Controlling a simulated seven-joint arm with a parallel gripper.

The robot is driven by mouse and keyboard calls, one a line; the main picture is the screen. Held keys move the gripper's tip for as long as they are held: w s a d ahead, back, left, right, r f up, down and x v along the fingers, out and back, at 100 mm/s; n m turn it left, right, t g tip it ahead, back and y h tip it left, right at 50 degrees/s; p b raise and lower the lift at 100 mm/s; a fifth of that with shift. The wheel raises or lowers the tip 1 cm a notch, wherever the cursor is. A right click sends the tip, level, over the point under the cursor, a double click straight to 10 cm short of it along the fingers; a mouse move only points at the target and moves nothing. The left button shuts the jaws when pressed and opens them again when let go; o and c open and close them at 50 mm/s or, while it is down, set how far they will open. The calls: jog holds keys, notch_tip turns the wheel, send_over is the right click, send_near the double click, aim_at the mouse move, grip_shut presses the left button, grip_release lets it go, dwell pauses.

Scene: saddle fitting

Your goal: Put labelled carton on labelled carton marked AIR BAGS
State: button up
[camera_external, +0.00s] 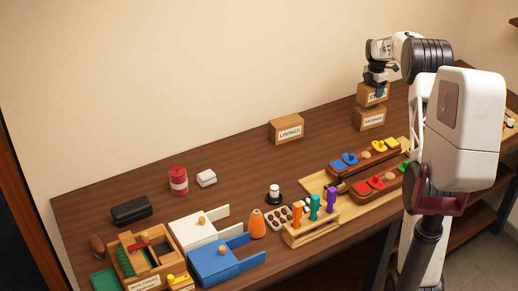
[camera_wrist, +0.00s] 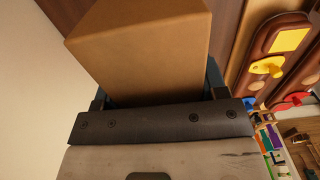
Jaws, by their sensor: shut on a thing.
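My gripper (camera_external: 376,86) is shut on a brown labelled carton (camera_external: 369,98) at the back right of the table. In the wrist view the held carton (camera_wrist: 140,50) fills the space between the fingers and shows plain tan sides. The carton marked AIR BAGS (camera_external: 369,122) stands upright on the table directly below the held one in the external view. The held carton's lower edge appears at or just above its top; I cannot tell if they touch. The held carton's label is mostly covered by my gripper. The AIR BAGS carton is hidden in the wrist view.
A carton marked LININGS (camera_external: 287,129) stands to the left, apart. Wooden trays with coloured pieces (camera_external: 363,159) lie in front of the AIR BAGS carton. A wooden rack with coloured pegs (camera_external: 312,228) is nearer the front edge. The wall is close behind.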

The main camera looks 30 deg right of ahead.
jog(key=shift+f, duration=1.75)
jog(key=shift+f, duration=0.15)
jog(key=o, duration=1.1)
jog(key=shift+c, duration=0.2)
notch_tip(320, 180, up, 12)
jog(key=shift+r, duration=0.15)
jog(key=shift+a, duration=0.1)
